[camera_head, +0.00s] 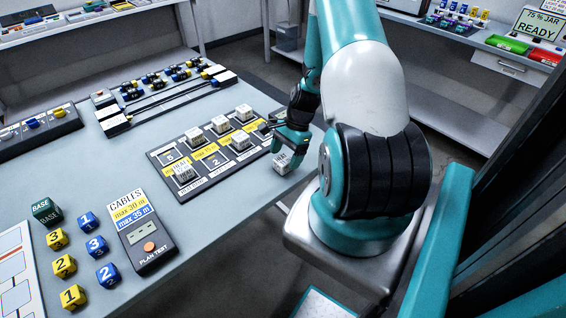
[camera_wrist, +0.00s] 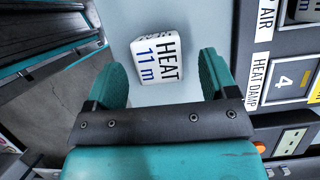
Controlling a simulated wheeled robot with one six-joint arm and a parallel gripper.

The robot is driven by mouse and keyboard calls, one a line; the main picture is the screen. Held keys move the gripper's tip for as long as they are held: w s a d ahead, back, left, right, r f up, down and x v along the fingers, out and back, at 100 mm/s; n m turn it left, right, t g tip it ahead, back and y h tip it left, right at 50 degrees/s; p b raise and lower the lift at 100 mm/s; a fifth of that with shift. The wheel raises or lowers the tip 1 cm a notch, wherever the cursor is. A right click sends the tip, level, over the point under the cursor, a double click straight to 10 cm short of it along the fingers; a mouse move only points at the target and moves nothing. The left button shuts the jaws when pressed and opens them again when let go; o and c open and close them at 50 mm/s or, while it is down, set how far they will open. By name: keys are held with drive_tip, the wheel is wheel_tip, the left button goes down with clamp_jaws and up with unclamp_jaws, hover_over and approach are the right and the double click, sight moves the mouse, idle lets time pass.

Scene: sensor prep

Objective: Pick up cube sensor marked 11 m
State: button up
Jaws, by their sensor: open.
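The cube sensor marked "HEAT 11 m" (camera_wrist: 158,60) is white with dark and blue lettering. In the wrist view it lies on the grey table between and just beyond my open fingers. In the head view the same cube (camera_head: 283,162) sits on the table beside the right end of the sensor board, near the table edge. My gripper (camera_wrist: 165,80) is open, with teal fingers on either side of the cube's line and nothing held. In the head view my gripper (camera_head: 290,140) is just above the cube and partly covers it.
The dark sensor board (camera_head: 208,190) with several white cubes in its slots lies close to the left of the cube. A cable tester (camera_head: 146,236) and numbered yellow and blue cubes (camera_head: 96,246) stand farther left. The table edge (camera_head: 262,208) is close to the cube.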

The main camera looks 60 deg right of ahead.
drive_tip(key=shift+x, duration=1.4)
drive_tip(key=shift+s, duration=0.1)
drive_tip(key=c, duration=1)
drive_tip(key=shift+r, duration=0.15)
